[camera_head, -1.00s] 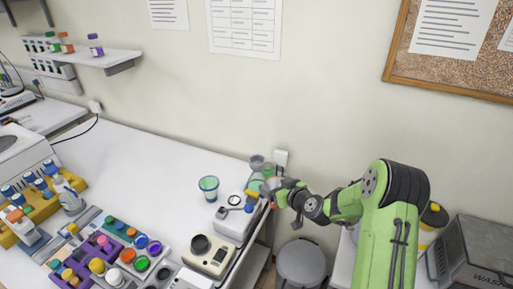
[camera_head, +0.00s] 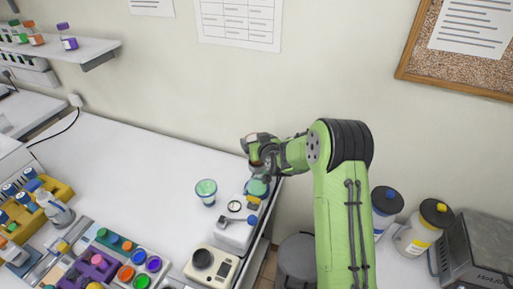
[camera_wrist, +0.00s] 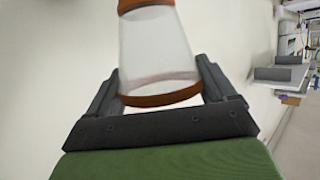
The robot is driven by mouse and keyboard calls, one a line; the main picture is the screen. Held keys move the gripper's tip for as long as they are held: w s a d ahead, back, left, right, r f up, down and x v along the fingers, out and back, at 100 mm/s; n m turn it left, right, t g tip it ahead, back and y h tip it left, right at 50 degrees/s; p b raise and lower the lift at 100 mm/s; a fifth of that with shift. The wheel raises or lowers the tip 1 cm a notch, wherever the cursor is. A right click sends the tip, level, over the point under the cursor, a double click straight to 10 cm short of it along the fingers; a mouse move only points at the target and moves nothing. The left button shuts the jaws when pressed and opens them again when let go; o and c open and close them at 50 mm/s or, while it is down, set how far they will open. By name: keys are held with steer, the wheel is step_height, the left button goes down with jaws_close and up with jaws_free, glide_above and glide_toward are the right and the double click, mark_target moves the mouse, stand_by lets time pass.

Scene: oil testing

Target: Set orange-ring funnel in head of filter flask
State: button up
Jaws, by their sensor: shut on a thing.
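My gripper (camera_wrist: 158,80) is shut on the orange-ring funnel (camera_wrist: 158,48), a clear, whitish, tapered body with orange-brown rings at both ends. In the head view my gripper (camera_head: 258,152) is above the back right end of the white table, with the funnel hard to make out there. A flask with green contents (camera_head: 257,186), likely the filter flask, stands just below my gripper near the table's right edge. Its head is hidden behind my gripper and wrist, so I cannot tell whether the funnel touches it.
A cup with green liquid (camera_head: 206,191) stands left of the flask. A white device with a round dial (camera_head: 235,229) and a beige instrument (camera_head: 211,268) are nearer. The wall (camera_head: 170,90) is close behind. The table's middle back is clear.

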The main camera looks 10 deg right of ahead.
steer(key=shift+s+f, duration=0.1)
steer(key=shift+f, duration=1.1)
steer(key=shift+f, duration=0.1)
steer(key=o, duration=0.9)
